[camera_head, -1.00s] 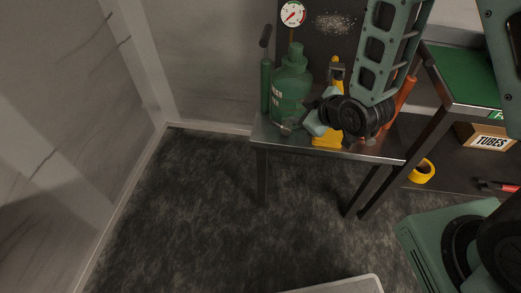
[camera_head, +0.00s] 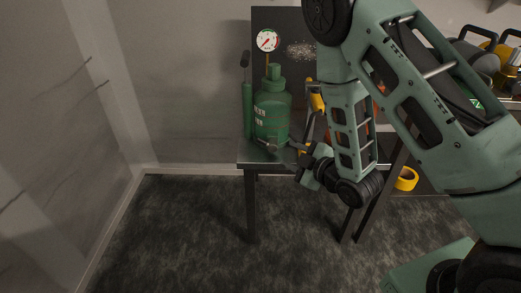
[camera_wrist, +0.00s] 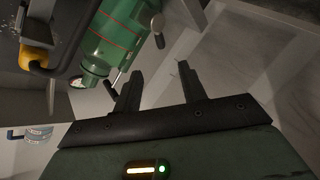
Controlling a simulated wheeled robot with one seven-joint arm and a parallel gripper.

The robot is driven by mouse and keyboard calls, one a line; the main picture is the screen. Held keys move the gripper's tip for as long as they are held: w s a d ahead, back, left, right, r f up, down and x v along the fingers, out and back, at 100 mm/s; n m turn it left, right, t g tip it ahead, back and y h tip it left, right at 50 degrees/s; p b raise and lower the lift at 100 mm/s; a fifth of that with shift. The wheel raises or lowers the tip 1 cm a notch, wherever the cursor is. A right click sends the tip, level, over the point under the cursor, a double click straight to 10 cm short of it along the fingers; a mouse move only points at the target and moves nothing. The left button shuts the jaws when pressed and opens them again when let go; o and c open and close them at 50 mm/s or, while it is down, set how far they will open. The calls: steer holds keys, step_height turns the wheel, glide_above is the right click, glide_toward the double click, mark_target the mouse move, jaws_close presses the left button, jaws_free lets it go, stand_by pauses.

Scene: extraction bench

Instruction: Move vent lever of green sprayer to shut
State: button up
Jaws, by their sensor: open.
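The green sprayer (camera_head: 271,112) stands upright on the metal bench, with a round gauge (camera_head: 267,40) above it. In the wrist view the sprayer (camera_wrist: 113,38) appears tilted at the upper left. A small lever with a dark grip (camera_wrist: 158,36) sticks out from its side, next to a pale round disc; it looks like the vent lever. My gripper (camera_head: 291,146) is at the sprayer's lower right front. In the wrist view my gripper (camera_wrist: 157,82) is open, with nothing between its fingers. The lever lies beyond the fingertips, apart from them. Its exact setting is hard to tell.
A green hand pump (camera_head: 247,108) stands left of the sprayer. A yellow tool (camera_head: 315,97) stands to the right, partly behind my arm. A yellow tape roll (camera_head: 406,178) lies on a lower shelf. The floor (camera_head: 190,225) in front is clear.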

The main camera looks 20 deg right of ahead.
mark_target(263, 142)
steer(key=shift+w+a+f+b, duration=0.2)
steer(key=shift+w+f+b, duration=0.35)
steer(key=shift+b, duration=2.1)
steer(key=x, duration=0.4)
steer(key=b+x, duration=0.1)
steer(key=x, duration=0.4)
steer(key=b+x, duration=0.1)
steer(key=x, duration=0.4)
steer(key=shift+w+a+r, duration=0.1)
steer(key=shift+w+r, duration=0.1)
steer(key=shift+w, duration=0.05)
steer(key=shift+b, duration=0.3)
jaws_close()
